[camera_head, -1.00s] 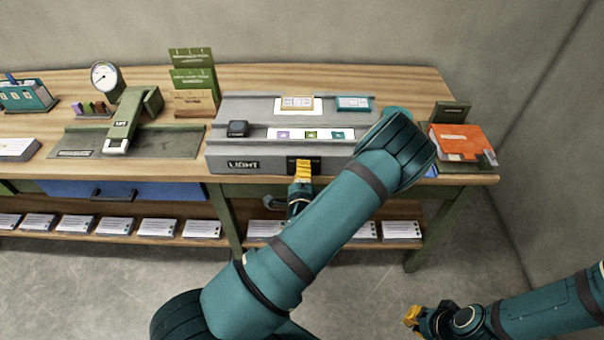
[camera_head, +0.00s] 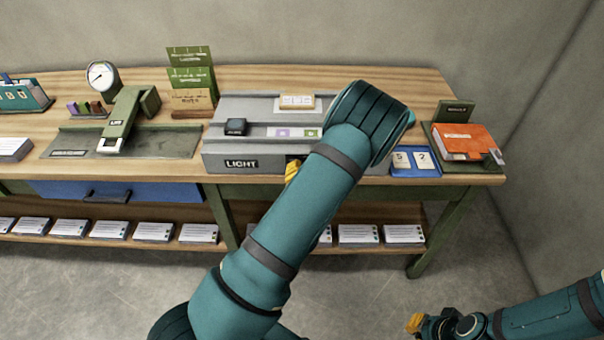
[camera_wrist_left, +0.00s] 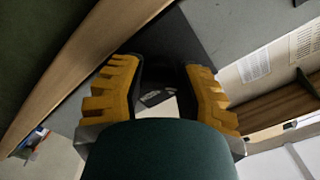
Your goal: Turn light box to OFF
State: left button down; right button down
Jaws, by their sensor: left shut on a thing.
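The grey light box (camera_head: 222,161) stands on the table and has a "LIGHT" label on its front. A dark switch part (camera_wrist_left: 160,62) with a small label shows between my left fingers in the left wrist view. My left gripper (camera_head: 292,171) is at the box's front face, right of the label, with its yellow fingers tilted. In the left wrist view the left gripper (camera_wrist_left: 160,92) is shut on the dark part. My forearm hides the box's right portion and most of the switch. My right gripper (camera_head: 417,322) is low at bottom right, away from the table; its jaw gap is unclear.
The wooden table (camera_head: 330,77) carries a green press (camera_head: 129,119), a dial gauge (camera_head: 102,75), a card holder (camera_head: 190,85), a blue tray (camera_head: 415,174) and an orange book (camera_head: 463,141). Card stacks (camera_head: 153,232) lie on the lower shelf. A wall stands behind.

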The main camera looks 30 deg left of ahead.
pick_arm(q)
jog(key=shift+n, duration=0.6)
jog(key=shift+r, duration=0.1)
jog(key=c, duration=0.6)
grip_release()
jog(key=v, duration=0.7)
jog(key=shift+s+d, duration=0.15)
jog(key=shift+d, duration=0.05)
